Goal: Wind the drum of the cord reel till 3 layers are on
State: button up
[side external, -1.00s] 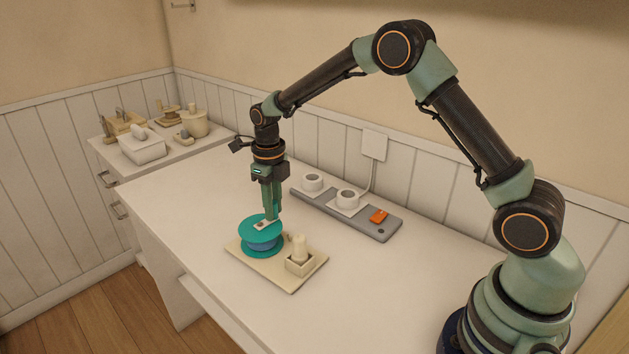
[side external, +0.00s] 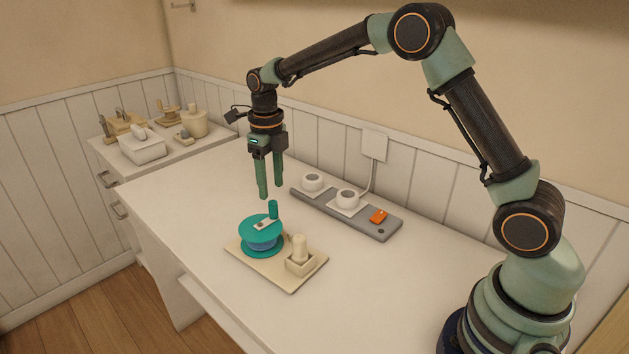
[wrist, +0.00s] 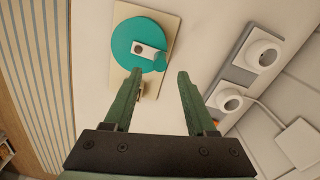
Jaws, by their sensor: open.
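The cord reel's teal drum (side external: 262,239) sits on a cream base board (side external: 265,276) on the white counter. Blue-grey cord shows around it between the flanges; I cannot tell how many layers. A pale crank plate lies on top, with a teal upright handle (side external: 273,209) at its far end. In the wrist view the drum (wrist: 132,52) and the handle (wrist: 159,62) lie beyond my fingertips. My gripper (side external: 271,192) is open and empty, above the handle and apart from it. It also shows in the wrist view (wrist: 160,75).
A cream block with a post (side external: 300,257) stands on the same board. Behind is a grey strip (side external: 346,212) with two white round pieces and an orange switch (side external: 379,215). Pale items stand on the far-left drawer top. The front counter is clear.

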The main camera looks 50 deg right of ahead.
notch_tip(320, 180, up, 6)
jog(key=shift+f, duration=0.1)
